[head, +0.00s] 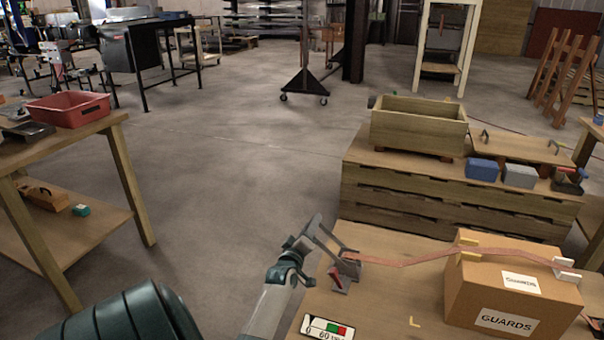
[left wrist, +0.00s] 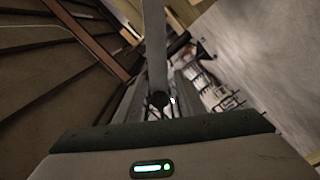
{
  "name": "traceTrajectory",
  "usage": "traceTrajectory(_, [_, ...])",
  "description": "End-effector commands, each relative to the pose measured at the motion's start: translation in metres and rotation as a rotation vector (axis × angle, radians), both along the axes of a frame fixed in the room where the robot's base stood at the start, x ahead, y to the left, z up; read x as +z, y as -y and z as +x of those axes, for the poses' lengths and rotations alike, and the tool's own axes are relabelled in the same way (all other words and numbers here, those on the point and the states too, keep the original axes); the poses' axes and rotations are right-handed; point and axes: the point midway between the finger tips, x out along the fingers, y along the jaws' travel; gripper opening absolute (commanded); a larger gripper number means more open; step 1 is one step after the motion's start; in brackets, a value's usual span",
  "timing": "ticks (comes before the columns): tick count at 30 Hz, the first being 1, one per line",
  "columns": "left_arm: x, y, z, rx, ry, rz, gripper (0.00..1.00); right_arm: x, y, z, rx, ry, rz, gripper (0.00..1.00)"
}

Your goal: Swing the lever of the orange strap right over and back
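The orange strap (head: 405,262) runs from a small metal ratchet (head: 341,281) on the table to the right, over a cardboard box marked GUARDS (head: 510,292). My left gripper (head: 323,243) is at the ratchet, coming from the lower left. Grey bars stand up there, and I cannot separate the lever from my fingers. In the left wrist view a grey bar (left wrist: 155,50) runs down the middle toward the gripper body, ending in a dark round tip. Whether the fingers are closed on the lever does not show. My right gripper is not in view.
A display with a green and red scale (head: 328,328) lies at the table's front edge. Behind stands a pallet stack (head: 450,205) with a wooden crate (head: 418,125). Open floor lies left.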

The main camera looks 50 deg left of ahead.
Motion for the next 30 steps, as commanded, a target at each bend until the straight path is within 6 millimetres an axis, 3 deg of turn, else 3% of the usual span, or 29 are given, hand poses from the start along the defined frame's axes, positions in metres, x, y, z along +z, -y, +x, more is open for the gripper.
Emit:
traceTrajectory(8, [-0.001,0.015,-0.024,0.0,-0.002,-0.001,0.36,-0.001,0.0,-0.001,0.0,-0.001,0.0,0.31])
traceTrajectory(24, [-0.002,0.069,-0.115,0.001,-0.002,0.0,0.36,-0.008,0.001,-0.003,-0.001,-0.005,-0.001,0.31])
traceTrajectory(30, [-0.001,0.083,-0.137,0.001,-0.002,0.0,0.36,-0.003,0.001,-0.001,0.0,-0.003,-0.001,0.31])
